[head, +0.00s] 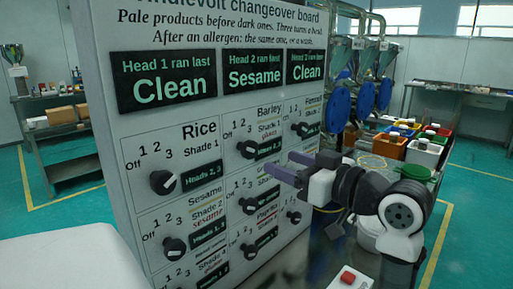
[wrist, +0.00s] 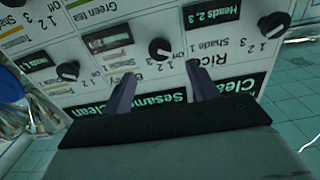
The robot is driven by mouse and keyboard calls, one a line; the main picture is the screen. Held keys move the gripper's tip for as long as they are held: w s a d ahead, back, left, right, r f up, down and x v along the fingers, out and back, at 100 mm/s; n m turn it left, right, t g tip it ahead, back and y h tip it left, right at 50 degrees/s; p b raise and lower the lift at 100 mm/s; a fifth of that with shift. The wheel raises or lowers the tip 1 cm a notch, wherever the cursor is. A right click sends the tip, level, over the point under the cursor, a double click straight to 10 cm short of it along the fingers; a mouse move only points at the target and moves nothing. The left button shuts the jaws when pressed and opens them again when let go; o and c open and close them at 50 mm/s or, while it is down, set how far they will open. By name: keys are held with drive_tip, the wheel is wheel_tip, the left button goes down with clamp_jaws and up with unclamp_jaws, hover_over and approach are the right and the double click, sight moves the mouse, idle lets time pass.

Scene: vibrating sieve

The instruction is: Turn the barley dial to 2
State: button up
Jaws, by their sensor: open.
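The barley dial (head: 246,149) is a round black knob on the white board, below and left of the word Barley in the head view. Off and the numbers are printed around it; its pointer is too small to read. In the wrist view, which is upside down, the barley dial (wrist: 160,50) lies beyond the gap between my fingers. My gripper (head: 280,161) is open and empty, its two purple fingers pointing at the board from the right. In the wrist view the fingertips (wrist: 160,72) are wide apart, and I see no contact with the dial.
The changeover board (head: 104,120) carries several similar dials. The rice dial (head: 163,182) is to the left and the fennel dial (head: 302,129) to the right. Blue round machine parts (head: 338,108) and colored bins (head: 390,146) stand behind my arm. A red button box (head: 348,278) is below.

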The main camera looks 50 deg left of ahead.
sight(253, 151)
drive_tip(key=a, duration=0.3)
drive_tip(key=a+p, duration=0.1)
drive_tip(key=a, duration=0.2)
drive_tip(key=s+a+p, duration=0.1)
drive_tip(key=a, duration=0.2)
drive_tip(key=c, duration=1)
